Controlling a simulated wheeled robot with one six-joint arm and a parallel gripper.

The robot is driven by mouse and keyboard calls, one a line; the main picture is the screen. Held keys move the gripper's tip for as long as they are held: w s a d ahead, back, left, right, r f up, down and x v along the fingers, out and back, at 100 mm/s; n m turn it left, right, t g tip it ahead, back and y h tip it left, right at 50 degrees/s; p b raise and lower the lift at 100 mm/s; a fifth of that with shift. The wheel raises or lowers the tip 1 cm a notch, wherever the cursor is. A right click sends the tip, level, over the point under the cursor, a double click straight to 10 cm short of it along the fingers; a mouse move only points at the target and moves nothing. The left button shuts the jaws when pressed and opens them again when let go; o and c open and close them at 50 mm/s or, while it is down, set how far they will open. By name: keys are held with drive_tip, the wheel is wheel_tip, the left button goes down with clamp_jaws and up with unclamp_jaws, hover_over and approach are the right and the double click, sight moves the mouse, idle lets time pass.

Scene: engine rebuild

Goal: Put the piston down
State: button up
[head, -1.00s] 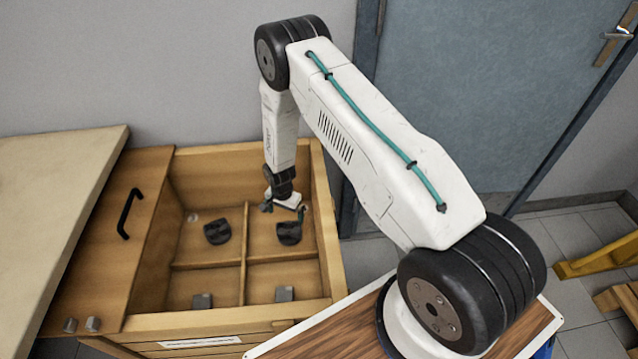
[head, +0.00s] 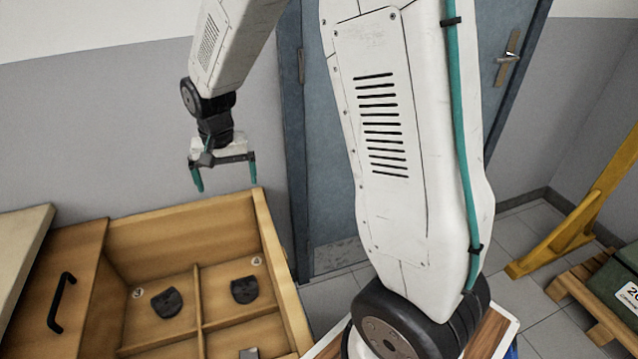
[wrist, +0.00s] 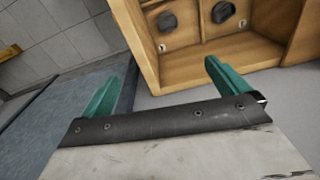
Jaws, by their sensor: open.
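Two dark rounded pieces with one flatter edge, which look like pistons, lie in the wooden box (head: 185,222). One piece (head: 167,302) is in the back left compartment and the other (head: 245,290) in the back right one. Both also show in the wrist view, the right one (wrist: 167,21) and the left one (wrist: 222,12). My gripper (head: 224,180) is open and empty, with its teal fingers apart. It hangs high above the back edge of the box, clear of both pieces. In the wrist view my gripper (wrist: 163,75) has nothing between its fingers.
Dividers (head: 200,300) split the box into compartments, with a grey metal block (head: 249,353) in front. A wooden panel with a black handle (head: 61,303) is at left. A blue door (head: 330,150) stands behind, and a yellow frame (head: 570,235) is at right.

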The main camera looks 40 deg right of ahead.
drive_tip(key=s+r+n, duration=0.3)
drive_tip(key=s+r, duration=0.9)
drive_tip(key=s, duration=0.2)
drive_tip(key=s+d+r+n, duration=0.1)
drive_tip(key=s+r+n, duration=0.1)
drive_tip(key=s, duration=1.3)
drive_tip(key=shift+s+d+r+t, duration=0.3)
drive_tip(key=shift+s+r, duration=0.05)
drive_tip(key=shift+r, duration=0.2)
drive_tip(key=shift+c, duration=0.3)
